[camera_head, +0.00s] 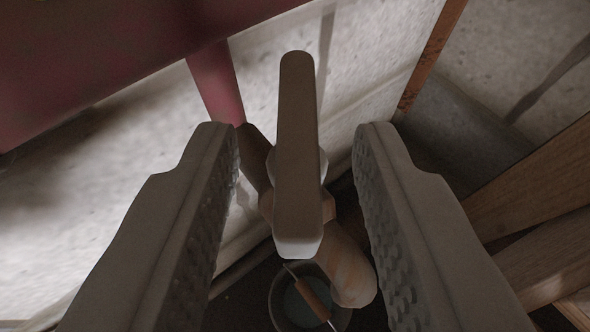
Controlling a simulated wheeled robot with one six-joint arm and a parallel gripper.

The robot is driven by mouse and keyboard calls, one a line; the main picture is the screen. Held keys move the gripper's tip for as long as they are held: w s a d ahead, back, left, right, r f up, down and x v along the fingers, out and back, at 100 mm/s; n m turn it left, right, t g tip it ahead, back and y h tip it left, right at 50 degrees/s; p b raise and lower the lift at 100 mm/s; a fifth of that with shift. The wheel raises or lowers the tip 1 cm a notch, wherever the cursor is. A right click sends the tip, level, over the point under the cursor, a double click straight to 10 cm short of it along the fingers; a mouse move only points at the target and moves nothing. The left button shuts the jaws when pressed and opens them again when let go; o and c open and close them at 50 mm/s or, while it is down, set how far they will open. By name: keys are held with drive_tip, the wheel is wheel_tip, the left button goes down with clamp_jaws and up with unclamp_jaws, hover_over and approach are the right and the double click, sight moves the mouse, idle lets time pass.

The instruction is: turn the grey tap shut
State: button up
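The grey tap's lever handle (297,150) stands in the middle of the camera_head view, a long bar running up and down the picture. Its body and spout (345,265) show below and behind it, on a reddish pipe (216,85) from the upper left. My gripper (297,140) is open, with one ridged finger on each side of the lever. Gaps show between the lever and both fingers, so I see no contact. Part of the tap body is hidden behind the lever.
A round vessel (278,312) with an orange-brown stick in it sits below the spout. A dark red tank (100,50) fills the upper left. Wooden beams (540,180) stand close at the right. A pale speckled wall or slab lies behind.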

drive_tip(key=v, duration=1.5)
drive_tip(key=shift+s+r, duration=0.1)
drive_tip(key=shift+r, duration=0.05)
